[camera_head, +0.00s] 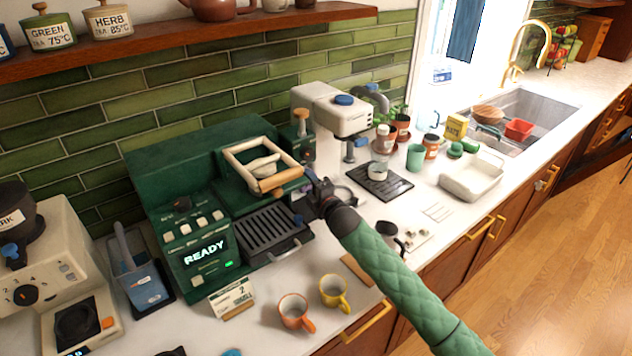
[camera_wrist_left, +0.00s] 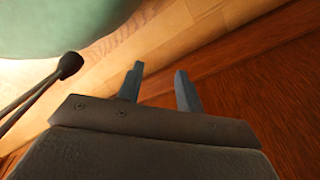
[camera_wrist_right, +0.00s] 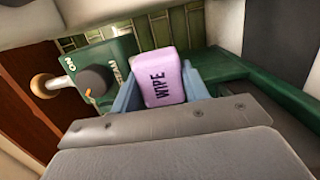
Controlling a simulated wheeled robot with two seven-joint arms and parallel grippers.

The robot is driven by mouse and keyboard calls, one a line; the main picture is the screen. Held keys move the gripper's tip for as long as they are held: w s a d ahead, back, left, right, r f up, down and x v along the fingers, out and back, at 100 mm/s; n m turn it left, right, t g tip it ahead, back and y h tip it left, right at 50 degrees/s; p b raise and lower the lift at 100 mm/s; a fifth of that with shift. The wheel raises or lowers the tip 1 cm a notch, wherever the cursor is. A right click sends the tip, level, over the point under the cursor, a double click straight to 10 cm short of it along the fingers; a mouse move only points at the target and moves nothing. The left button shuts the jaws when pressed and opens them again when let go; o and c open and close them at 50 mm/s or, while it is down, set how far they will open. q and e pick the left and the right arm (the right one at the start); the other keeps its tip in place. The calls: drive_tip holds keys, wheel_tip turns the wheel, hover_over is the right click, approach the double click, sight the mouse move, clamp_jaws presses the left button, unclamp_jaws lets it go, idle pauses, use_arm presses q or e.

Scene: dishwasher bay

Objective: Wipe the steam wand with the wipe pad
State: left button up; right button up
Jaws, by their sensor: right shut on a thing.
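My right gripper (camera_head: 316,186) is at the right side of the green espresso machine (camera_head: 160,165). It is shut on a lilac wipe pad (camera_wrist_right: 163,82) marked WIPE, which shows between its fingers in the right wrist view. In the head view the pad is mostly hidden by the gripper. I cannot clearly make out the steam wand in any view, nor tell whether the pad touches it. My left gripper (camera_wrist_left: 160,70) shows only in its wrist view, open and empty, above the wooden floor and cabinet front.
A drip tray (camera_head: 268,232) is left of my right gripper. A yellow cup (camera_head: 334,293) and an orange cup (camera_head: 295,312) stand on the counter in front. A white grinder-like machine (camera_head: 335,108) stands behind, right of the espresso machine. A dark knob (camera_wrist_right: 95,80) is close to the pad.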

drive_tip(key=shift+s+a+r, duration=0.1)
drive_tip(key=shift+s+a, duration=0.05)
drive_tip(key=shift+a, duration=0.2)
drive_tip(key=shift+w+d+p+v, duration=0.15)
drive_tip(key=shift+p+v, duration=0.3)
drive_tip(key=shift+v, duration=1)
drive_tip(key=shift+w+d+p+v, duration=0.15)
drive_tip(key=shift+p+v, duration=0.25)
drive_tip(key=shift+v, duration=1.1)
drive_tip(key=shift+s+d, duration=0.1)
drive_tip(key=v, duration=0.2)
drive_tip(key=shift+s+d+p, duration=0.25)
drive_tip(key=shift+d+p, duration=0.1)
